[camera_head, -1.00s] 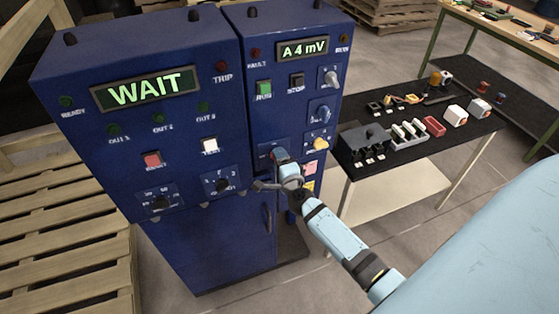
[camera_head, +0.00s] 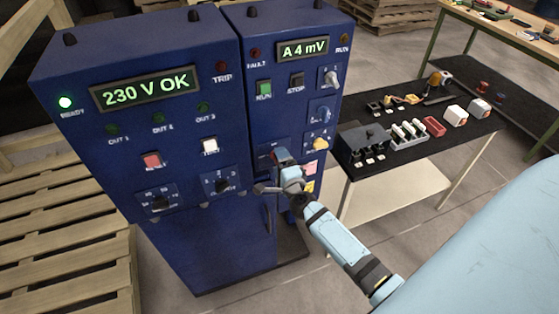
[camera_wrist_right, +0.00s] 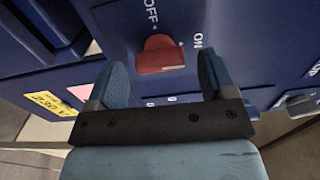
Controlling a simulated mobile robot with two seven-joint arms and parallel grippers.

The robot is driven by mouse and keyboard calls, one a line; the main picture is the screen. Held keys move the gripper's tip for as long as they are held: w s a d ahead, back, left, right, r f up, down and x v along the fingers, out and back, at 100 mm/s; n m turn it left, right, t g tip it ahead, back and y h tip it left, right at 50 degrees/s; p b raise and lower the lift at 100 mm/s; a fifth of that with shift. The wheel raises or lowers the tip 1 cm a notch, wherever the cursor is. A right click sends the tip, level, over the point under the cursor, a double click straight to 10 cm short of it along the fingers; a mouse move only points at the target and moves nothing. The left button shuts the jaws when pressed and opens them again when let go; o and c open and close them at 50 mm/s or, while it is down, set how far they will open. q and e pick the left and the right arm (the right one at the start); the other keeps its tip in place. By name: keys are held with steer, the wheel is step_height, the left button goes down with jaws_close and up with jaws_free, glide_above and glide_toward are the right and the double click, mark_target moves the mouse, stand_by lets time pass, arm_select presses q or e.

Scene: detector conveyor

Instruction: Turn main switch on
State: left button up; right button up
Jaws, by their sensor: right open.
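The main switch, a red knob (camera_wrist_right: 160,56), shows in the right wrist view on a blue panel marked OFF and ON. The knob's white mark points toward ON. My right gripper (camera_wrist_right: 162,68) is open, with one finger on each side of the knob; I cannot tell whether they touch it. The left display (camera_head: 147,89) reads "230 V OK" and the READY lamp (camera_head: 65,102) is lit. My left gripper is not in view.
A black-topped table (camera_head: 400,157) with small parts stands at right. Wooden pallets (camera_head: 62,235) are at left.

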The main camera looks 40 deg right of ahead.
steer(key=b+v, duration=0.1)
steer(key=v, duration=1.1)
steer(key=shift+s+b, duration=0.35)
steer(key=shift+b, duration=0.05)
steer(key=shift+a, duration=0.1)
steer(key=shift+a, duration=0.1)
steer(key=s+a+f+n+g+y, duration=0.3)
steer(key=s+a+f+n, duration=0.2)
steer(key=n, duration=0.7)
steer(key=s+a+f+n+g+y, duration=0.3)
steer(key=s+a+n, duration=0.5)
steer(key=n, duration=0.3)
step_height(320, 180, down, 2)
steer(key=shift+s+a+f+n+g+y, duration=0.1)
steer(key=shift+s+a+n+g+y, duration=0.25)
steer(key=shift+y, duration=0.25)
